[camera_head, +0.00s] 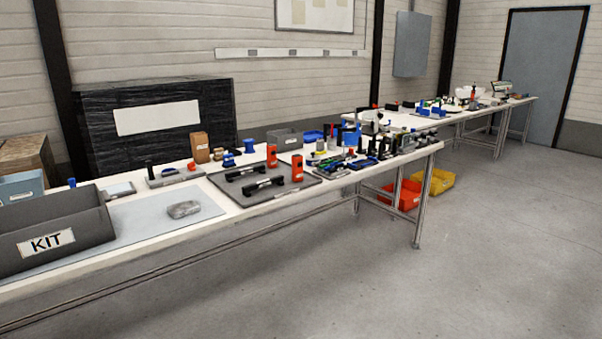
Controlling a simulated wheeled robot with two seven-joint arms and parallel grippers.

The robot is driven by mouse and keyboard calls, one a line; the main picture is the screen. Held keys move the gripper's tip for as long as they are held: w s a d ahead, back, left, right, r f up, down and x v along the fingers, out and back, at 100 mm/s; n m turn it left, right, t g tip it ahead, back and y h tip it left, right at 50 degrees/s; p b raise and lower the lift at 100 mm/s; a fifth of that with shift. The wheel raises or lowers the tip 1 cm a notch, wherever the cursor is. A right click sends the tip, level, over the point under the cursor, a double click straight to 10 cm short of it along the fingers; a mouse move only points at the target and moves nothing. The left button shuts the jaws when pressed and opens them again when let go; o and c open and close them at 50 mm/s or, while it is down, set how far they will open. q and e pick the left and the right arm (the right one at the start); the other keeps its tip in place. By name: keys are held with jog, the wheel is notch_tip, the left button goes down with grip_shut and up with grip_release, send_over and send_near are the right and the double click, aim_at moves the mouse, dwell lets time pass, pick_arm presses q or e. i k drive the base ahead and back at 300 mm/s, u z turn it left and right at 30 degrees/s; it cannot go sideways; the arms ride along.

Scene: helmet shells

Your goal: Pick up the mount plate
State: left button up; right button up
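I cannot tell for sure which item is the mount plate. A flat grey piece (183,209) lies on the pale blue mat (140,228) on the near table. A grey base with a black upright knob (172,175) stands behind it. Two black handle-like bars (246,173) lie on a dark grey board (236,192) to the right. Many small parts farther right are too small to tell apart. Neither of my grippers is in view.
A grey bin marked KIT (46,243) stands at the left of the long white table (262,212). Red (402,196) and yellow (437,182) bins sit on the floor under the table. The floor in front is clear.

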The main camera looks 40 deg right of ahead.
aim_at(187, 207)
jog(key=z, duration=0.75)
jog(key=i, duration=0.6)
jog(key=z, duration=0.8)
jog(key=i, duration=1.3)
jog(key=u, duration=0.6)
